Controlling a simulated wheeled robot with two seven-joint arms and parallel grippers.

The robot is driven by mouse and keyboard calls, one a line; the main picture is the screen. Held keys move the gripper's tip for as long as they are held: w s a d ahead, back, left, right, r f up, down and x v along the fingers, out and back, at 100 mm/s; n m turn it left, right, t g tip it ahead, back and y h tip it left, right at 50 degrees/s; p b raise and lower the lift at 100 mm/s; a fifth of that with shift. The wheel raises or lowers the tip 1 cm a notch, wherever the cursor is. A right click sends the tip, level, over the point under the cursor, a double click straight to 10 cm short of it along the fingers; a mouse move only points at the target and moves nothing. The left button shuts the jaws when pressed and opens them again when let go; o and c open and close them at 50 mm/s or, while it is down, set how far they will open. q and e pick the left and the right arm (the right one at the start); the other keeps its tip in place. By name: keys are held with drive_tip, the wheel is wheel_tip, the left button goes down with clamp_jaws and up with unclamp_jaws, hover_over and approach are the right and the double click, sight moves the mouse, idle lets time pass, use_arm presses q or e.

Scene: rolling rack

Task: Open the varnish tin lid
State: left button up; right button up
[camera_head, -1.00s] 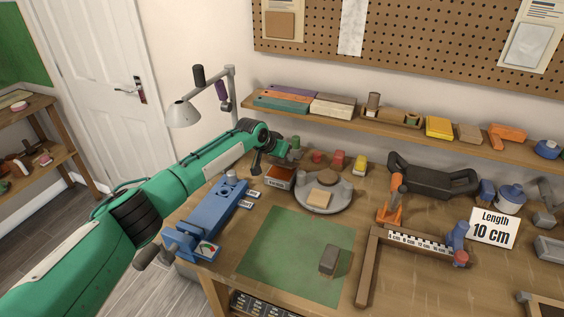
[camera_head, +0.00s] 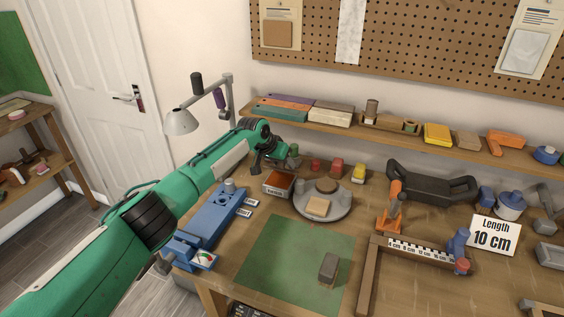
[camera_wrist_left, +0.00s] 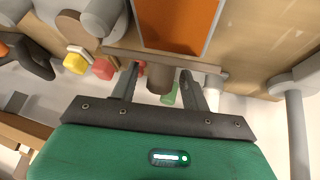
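The varnish tin (camera_head: 278,187) is a small box with an orange top and a pale label on its front, at the back left of the bench. In the left wrist view its orange face (camera_wrist_left: 180,22) has a grey border, with a brown knob-like piece (camera_wrist_left: 160,77) at its edge. My left gripper (camera_head: 272,158) is just behind and above the tin. In the wrist view its fingers (camera_wrist_left: 158,72) are apart, one on each side of the brown piece, with small gaps visible. I cannot tell whether the orange face is the lid or the inside. My right gripper is not in view.
A round grey turntable (camera_head: 323,202) stands close to the tin's right. A blue tool (camera_head: 212,215) lies in front-left. Red and yellow pieces (camera_head: 337,168) stand behind, beneath the shelf (camera_head: 380,128). The green mat (camera_head: 290,265) is mostly clear except for a grey block (camera_head: 328,268).

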use_arm(q)
drive_tip(key=shift+r, duration=0.1)
drive_tip(key=shift+s+a+r, duration=0.1)
drive_tip(key=shift+a+r, duration=0.05)
drive_tip(key=shift+r, duration=0.05)
drive_tip(key=b+v, duration=0.2)
drive_tip(key=v, duration=1.1)
